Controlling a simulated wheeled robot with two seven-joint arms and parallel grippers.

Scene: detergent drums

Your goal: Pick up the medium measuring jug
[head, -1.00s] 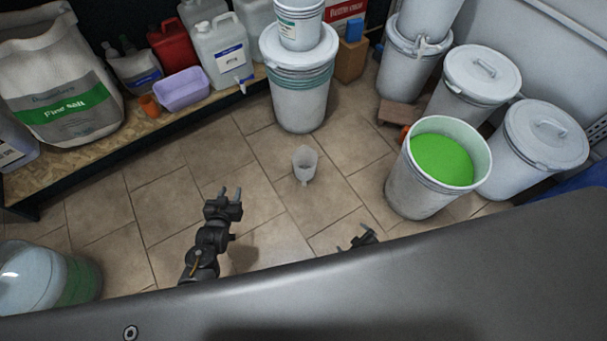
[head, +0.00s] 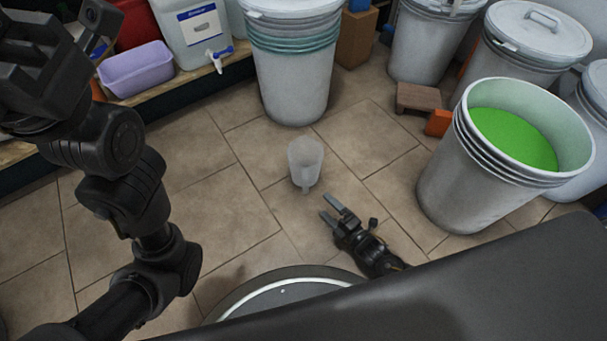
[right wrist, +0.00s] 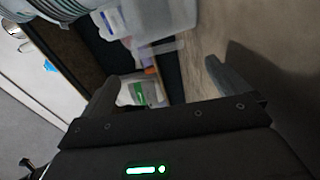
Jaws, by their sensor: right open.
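A translucent measuring jug (head: 305,162) stands upright on the tiled floor near the middle of the head view. My right gripper (head: 333,209) is low over the floor, just in front and to the right of the jug, with its fingers apart, empty and pointing towards it. In the right wrist view the two fingers (right wrist: 163,85) are spread; a pale translucent shape beyond them looks like the jug, but its outline is unclear. My left gripper (head: 40,70) is raised large at the upper left; its fingers cannot be made out clearly.
A grey bucket of green powder (head: 510,140) stands to the right, with a small brown step (head: 417,97) and an orange object (head: 438,123) behind it. A lidded drum (head: 293,75) stands behind the jug. A low shelf with a lilac tub (head: 150,70) is at left.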

